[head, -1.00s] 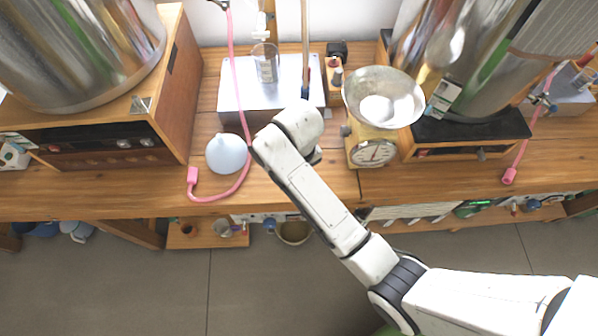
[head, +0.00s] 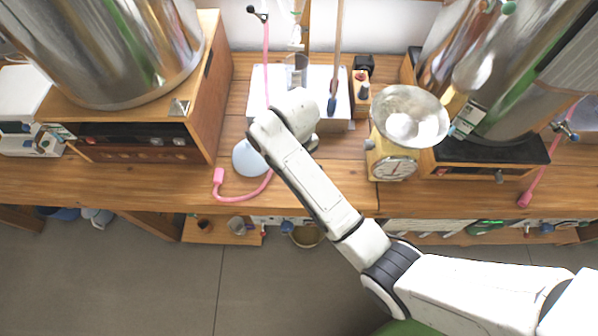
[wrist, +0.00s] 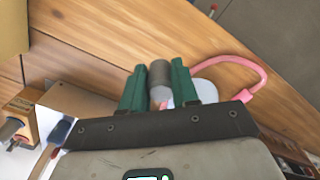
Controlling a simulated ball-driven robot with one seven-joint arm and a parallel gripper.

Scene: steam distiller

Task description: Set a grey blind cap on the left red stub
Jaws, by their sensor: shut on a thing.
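My gripper (wrist: 160,82) is shut on a grey cylinder, the blind cap (wrist: 160,72), held between its two green fingers in the wrist view. The cap's rounded side shows. In the head view my arm's wrist hides the gripper and the cap, over the bench close to the white plate. I cannot make out the left red stub with certainty in either view.
A pale rounded vessel (head: 248,158) and a pink hose (head: 245,198) lie on the bench left of my wrist. A scale (head: 394,168) with a metal bowl (head: 410,117) stands to the right. A large metal vessel (head: 130,60) stands at left.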

